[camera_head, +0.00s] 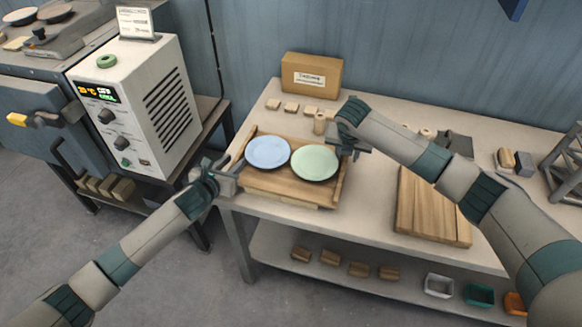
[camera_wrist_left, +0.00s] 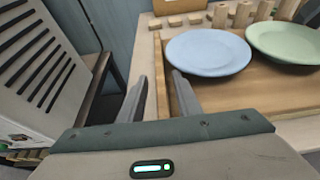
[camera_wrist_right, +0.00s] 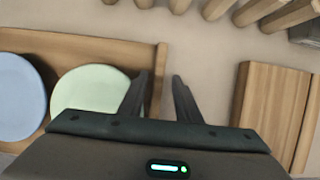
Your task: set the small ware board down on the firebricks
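The small ware board (camera_head: 285,182) is a wooden tray with raised side rims, at the table's front left. It carries a blue plate (camera_head: 268,152) and a green plate (camera_head: 314,162). A pale strip (camera_head: 282,198) shows under its front edge; I cannot tell whether this is firebrick. My left gripper (camera_head: 230,172) is at the board's left rim (camera_wrist_left: 160,62); its fingers (camera_wrist_left: 160,90) are apart on either side of it. My right gripper (camera_head: 350,148) is at the right rim (camera_wrist_right: 159,62), its fingers (camera_wrist_right: 160,92) also apart around it. Contact is unclear.
Small tan blocks (camera_head: 291,107) and a cardboard box (camera_head: 312,74) stand behind the board. A second wooden board (camera_head: 432,207) lies to the right. The lower shelf holds several tan blocks (camera_head: 330,257) and small bins (camera_head: 438,285). A control box (camera_head: 135,100) stands left.

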